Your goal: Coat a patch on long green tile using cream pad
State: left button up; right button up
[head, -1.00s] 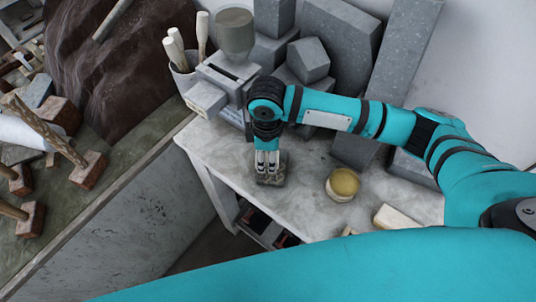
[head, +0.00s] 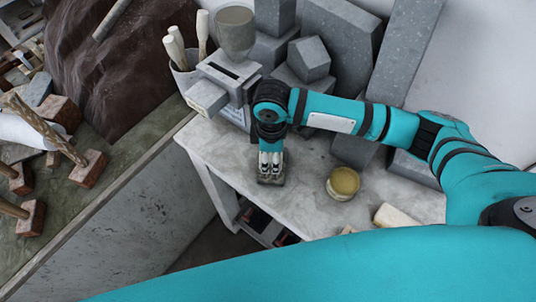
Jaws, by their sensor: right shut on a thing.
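My right gripper (head: 271,163) points down over the left part of the pale table. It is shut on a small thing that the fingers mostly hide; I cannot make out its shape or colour. A small dark grey-green flat piece (head: 271,181) shows right at the fingertips; I cannot tell whether it is the long green tile or whether it is touched. I cannot clearly pick out the cream pad. A cream block (head: 396,216) lies at the table's front right, partly behind my teal arm. My left gripper is not in view.
A round tub (head: 343,183) with yellowish contents stands right of the gripper on the pale table (head: 310,205). A grey hopper device (head: 229,75), a pot of tools (head: 187,72) and grey stone blocks (head: 309,59) crowd the back. A workbench with mallets (head: 88,168) is at left.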

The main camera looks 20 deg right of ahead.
jog(key=shift+s+d+f, duration=0.1)
jog(key=shift+s+d, duration=0.05)
jog(key=shift+d, duration=0.35)
jog(key=shift+a, duration=0.1)
jog(key=shift+w+a, duration=0.3)
jog(key=shift+a, duration=0.55)
jog(key=shift+w+a, duration=0.3)
jog(key=shift+a, duration=0.55)
jog(key=shift+s+d, duration=0.35)
jog(key=shift+d, duration=0.5)
jog(key=shift+s+d, duration=0.3)
jog(key=shift+d, duration=0.55)
jog(key=shift+w+a, duration=0.15)
jog(key=shift+a, duration=0.35)
jog(key=shift+w+a, duration=0.25)
jog(key=shift+a, duration=0.35)
jog(key=shift+w+a, duration=0.25)
jog(key=shift+a, duration=0.35)
